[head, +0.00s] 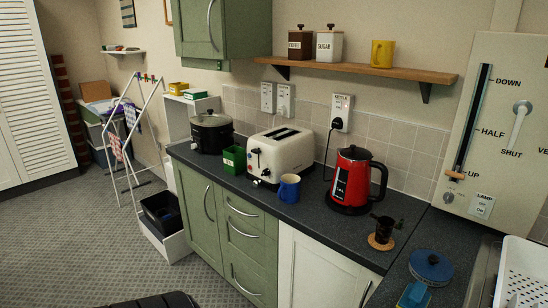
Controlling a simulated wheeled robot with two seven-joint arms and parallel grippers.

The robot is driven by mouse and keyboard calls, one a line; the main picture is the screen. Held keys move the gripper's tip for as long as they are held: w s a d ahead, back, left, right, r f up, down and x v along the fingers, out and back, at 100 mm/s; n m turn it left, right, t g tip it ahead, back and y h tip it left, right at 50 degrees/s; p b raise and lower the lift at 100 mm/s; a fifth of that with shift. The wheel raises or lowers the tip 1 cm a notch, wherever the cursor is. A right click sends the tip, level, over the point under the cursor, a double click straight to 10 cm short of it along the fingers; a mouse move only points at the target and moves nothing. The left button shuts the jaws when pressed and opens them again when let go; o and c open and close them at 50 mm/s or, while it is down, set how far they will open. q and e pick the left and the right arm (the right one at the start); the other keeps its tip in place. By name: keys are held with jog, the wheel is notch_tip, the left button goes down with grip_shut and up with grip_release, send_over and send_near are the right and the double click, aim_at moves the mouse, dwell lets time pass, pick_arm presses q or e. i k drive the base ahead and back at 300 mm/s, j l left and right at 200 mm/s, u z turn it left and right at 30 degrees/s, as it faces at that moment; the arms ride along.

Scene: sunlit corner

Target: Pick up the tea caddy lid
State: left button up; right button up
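No tea caddy lid can be made out for certain in the head view. A small green container (233,160) stands on the dark worktop, left of the cream toaster (280,155); its light label is too small to read. On the wooden shelf, a dark brown canister (300,44) and a white canister marked SUGAR (329,46) both have knobbed lids on. A round blue object with a dark knob (430,267) lies on the worktop at lower right; I cannot tell what it is. Neither of my grippers is in view.
A black cooker (210,133), blue mug (289,188), red kettle (352,180) and dark grinder-like item on a cork mat (382,233) stand along the worktop. A white rack (525,275) is at right.

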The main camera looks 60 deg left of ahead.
aim_at(234, 156)
jog(key=u, duration=2.1)
jog(key=i+j+z, duration=0.35)
jog(key=i+j, duration=0.45)
jog(key=i, duration=0.5)
jog(key=i+j+z, duration=0.3)
jog(key=i+j, duration=0.9)
